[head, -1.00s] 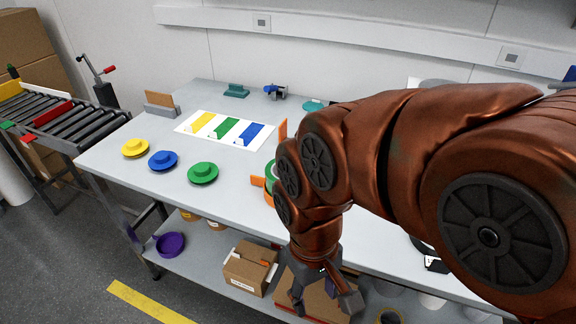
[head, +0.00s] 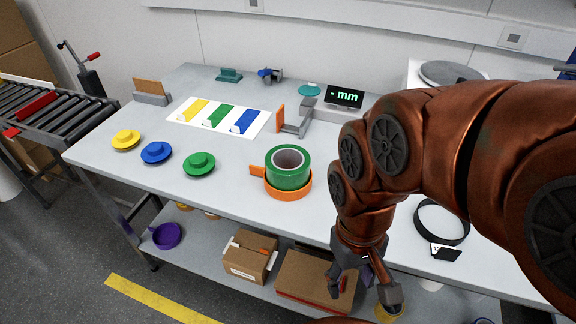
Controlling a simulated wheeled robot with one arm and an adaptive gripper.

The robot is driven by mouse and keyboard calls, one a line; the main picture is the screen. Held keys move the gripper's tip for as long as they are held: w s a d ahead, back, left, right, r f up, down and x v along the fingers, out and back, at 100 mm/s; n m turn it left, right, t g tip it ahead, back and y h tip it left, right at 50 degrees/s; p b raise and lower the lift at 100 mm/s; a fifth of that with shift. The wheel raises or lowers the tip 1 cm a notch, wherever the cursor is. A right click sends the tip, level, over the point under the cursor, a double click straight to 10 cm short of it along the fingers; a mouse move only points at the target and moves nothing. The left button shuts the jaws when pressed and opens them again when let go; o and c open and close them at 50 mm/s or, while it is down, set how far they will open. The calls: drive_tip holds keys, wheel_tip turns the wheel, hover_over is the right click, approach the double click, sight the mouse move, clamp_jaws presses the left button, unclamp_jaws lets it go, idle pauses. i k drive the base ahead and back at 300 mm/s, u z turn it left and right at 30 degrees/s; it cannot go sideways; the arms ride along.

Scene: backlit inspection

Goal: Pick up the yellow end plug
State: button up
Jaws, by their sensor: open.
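The yellow end plug (head: 126,139) is a round flanged disc with a raised centre. It lies at the left end of the grey table (head: 232,196), near the front edge. The blue end plug (head: 156,152) and the green end plug (head: 199,163) lie to its right in a row. My gripper (head: 362,300) hangs fingers-down in front of the table's front edge, well to the right of the yellow plug. Its fingers are spread, with nothing seen between them.
A green tape roll (head: 288,167) sits on an orange holder (head: 290,190). A white sheet with coloured patches (head: 187,122) lies behind the plugs. A caliper-like gauge (head: 296,120) stands behind the tape. A roller conveyor (head: 50,118) stands at left.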

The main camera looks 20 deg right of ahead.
sight(124, 139)
drive_tip(key=u, duration=0.05)
drive_tip(key=k, duration=0.4)
drive_tip(key=u, duration=1.05)
drive_tip(key=i, duration=1.7)
drive_tip(key=z, duration=0.05)
